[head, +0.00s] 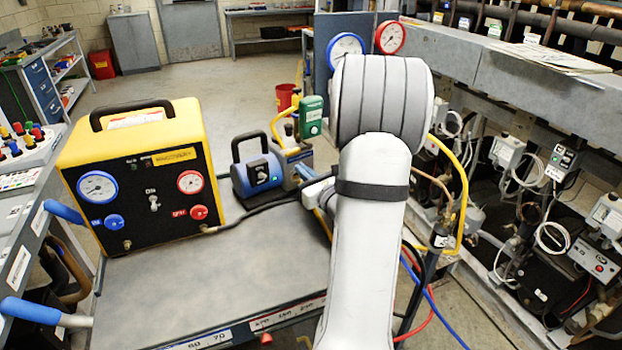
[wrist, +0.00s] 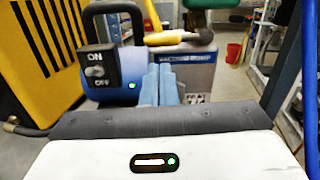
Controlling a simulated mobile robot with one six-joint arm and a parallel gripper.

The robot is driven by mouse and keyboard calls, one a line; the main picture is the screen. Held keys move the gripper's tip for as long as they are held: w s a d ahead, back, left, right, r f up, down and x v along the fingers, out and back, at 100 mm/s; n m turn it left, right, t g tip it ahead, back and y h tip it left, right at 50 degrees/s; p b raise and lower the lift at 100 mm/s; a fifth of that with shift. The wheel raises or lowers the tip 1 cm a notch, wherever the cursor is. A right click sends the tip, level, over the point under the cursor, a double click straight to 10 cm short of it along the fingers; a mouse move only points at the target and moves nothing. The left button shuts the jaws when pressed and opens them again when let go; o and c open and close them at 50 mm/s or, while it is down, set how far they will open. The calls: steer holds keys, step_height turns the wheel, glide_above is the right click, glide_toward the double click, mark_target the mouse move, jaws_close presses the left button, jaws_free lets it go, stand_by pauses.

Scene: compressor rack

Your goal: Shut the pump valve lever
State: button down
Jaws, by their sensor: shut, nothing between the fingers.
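The blue pump (head: 257,172) with a dark carry handle stands on the cart, right of the yellow machine. In the wrist view the pump (wrist: 122,72) is at left, with an ON/OFF switch (wrist: 98,69) and a small green light on it. My gripper's blue fingers (wrist: 165,84) are shut and empty, in front of the grey part and lower in the picture than the bar. Contact cannot be told. In the head view my arm partly hides this area.
The yellow machine (head: 140,175) with gauges stands at the left of the cart top (head: 215,275). A green bottle-like object (head: 311,115) is close behind the pump. Hoses and the compressor rack (head: 520,200) are at right. The cart's front area is clear.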

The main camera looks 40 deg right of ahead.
mark_target(292, 156)
steer(key=shift+w+r, duration=0.1)
steer(key=shift+w, duration=1.45)
steer(key=shift+w+r, duration=0.1)
steer(key=shift+r, duration=0.55)
